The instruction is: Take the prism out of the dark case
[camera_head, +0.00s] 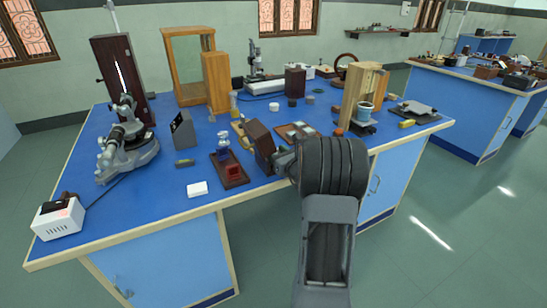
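A dark brown case-like box (260,138) stands tilted or with its lid raised near the front middle of the blue bench. I cannot make out a prism in or around it; the inside of the box is not visible. My gripper (284,162) is at the right side of the box, very close to it, and my own wrist hides part of that area. Its fingertips are too small and covered to show whether they are open or shut, or whether they touch the box.
The blue bench top (140,200) holds a spectrometer (125,150) at left, a dark tray (230,170) with a bottle and a red block, and a white block (197,189). A wooden stand (360,90) is at right. The front left of the bench has free room.

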